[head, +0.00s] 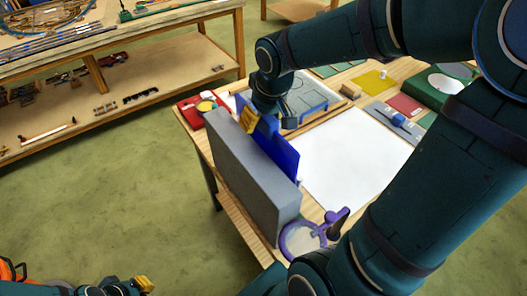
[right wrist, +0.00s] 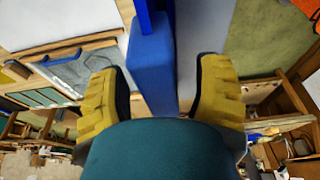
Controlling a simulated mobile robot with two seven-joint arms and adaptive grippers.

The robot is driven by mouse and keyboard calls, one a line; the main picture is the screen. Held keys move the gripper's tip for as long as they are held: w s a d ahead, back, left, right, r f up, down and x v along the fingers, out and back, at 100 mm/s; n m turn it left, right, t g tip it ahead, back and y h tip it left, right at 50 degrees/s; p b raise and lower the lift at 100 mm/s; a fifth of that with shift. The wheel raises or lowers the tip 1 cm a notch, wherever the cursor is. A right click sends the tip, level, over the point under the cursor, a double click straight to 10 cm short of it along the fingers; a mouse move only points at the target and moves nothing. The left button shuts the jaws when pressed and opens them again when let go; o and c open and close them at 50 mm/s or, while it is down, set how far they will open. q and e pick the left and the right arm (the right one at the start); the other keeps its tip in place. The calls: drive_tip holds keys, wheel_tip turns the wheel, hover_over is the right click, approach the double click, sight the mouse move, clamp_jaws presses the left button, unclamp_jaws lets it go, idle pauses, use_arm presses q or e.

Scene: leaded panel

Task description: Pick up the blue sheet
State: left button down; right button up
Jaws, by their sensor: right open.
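The blue sheet (head: 282,155) stands upright on the table's left side, close beside a tall grey slab (head: 250,170). My right gripper (head: 262,122) is at the sheet's upper far end, with one yellow fingertip showing over the slab. In the right wrist view the yellow fingers of this gripper (right wrist: 160,92) are apart. A blue piece (right wrist: 151,65) lies between them, with a gap on each side; a darker blue strip rises beyond it. My left gripper (head: 143,284) shows only a yellow tip at the bottom left, and its jaws cannot be made out.
A white sheet (head: 350,155) covers the table's middle. A purple-rimmed round tool (head: 302,240) stands at the near edge. A red tray (head: 195,108), a panel drawing (head: 300,100) and coloured pieces lie farther back. Another workbench (head: 150,75) stands at upper left, with open floor between.

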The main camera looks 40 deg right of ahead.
drive_tip(key=shift+w+f, duration=0.1)
drive_tip(key=shift+f, duration=0.45)
clamp_jaws()
drive_tip(key=shift+r, duration=0.2)
